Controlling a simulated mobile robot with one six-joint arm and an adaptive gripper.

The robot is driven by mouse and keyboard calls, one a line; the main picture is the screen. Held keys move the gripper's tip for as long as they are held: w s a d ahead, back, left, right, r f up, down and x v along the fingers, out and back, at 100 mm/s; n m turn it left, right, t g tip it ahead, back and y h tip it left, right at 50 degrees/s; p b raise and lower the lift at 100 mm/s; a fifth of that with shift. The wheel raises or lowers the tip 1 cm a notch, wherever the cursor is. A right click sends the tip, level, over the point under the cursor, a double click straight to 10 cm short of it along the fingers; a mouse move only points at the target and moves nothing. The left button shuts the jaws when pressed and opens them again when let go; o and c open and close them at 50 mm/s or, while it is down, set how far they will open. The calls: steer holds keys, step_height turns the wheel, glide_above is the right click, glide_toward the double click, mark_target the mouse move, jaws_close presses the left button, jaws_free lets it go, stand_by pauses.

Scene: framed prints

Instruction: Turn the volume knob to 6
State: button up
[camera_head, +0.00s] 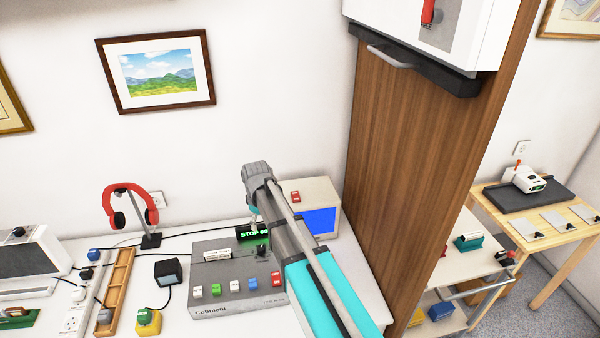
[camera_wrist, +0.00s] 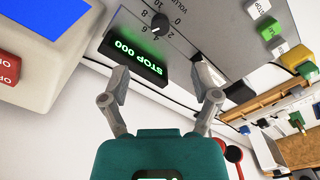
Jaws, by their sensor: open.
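The volume knob (camera_wrist: 160,23) is small, round and dark, on the grey panel of a control box (camera_head: 238,282), at the top of the wrist view. Printed numbers and part of the word VOLUME show beside it, upside down; its pointer setting is too small to read surely. A display (camera_wrist: 135,60) with green letters "STOP 000" is next to the knob; it also shows in the head view (camera_head: 253,232). My gripper (camera_wrist: 158,74) is open and empty, its fingertips apart and short of the knob. In the head view my arm hides part of the box.
The box has a slider and several coloured buttons (camera_wrist: 271,30). A beige monitor (camera_head: 318,195) with a blue screen stands close behind my arm. Red headphones (camera_head: 131,205) on a stand are to the left. A wooden panel (camera_head: 425,150) rises at the right.

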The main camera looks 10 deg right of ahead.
steer(key=s+d+r+m+p, duration=0.1)
steer(key=s+d+m, duration=0.35)
steer(key=s, duration=0.45)
steer(key=s+d+r+m+p, duration=0.1)
steer(key=s+d+m, duration=0.4)
steer(key=s, duration=0.4)
steer(key=w+d+r+t+p, duration=0.1)
steer(key=w+r+p, duration=0.3)
steer(key=w, duration=0.7)
steer(key=w+d+r+t+p, duration=0.2)
steer(key=w+r+p, duration=0.3)
steer(key=w, duration=0.6)
steer(key=shift+w+d+r+n, duration=0.15)
steer(key=shift+d+r+n, duration=0.2)
steer(key=shift+d+r, duration=0.3)
steer(key=shift+f, duration=0.1)
steer(key=s+a+f+g+b, duration=0.1)
steer(key=s+f+b, duration=0.3)
steer(key=s, duration=0.7)
steer(key=s+a+f+g+b, duration=0.2)
steer(key=s+f+b, duration=0.3)
steer(key=s, duration=0.6)
steer(key=shift+s+a+f+n, duration=0.15)
steer(key=shift+a+f+n, duration=0.2)
steer(key=shift+f, duration=0.1)
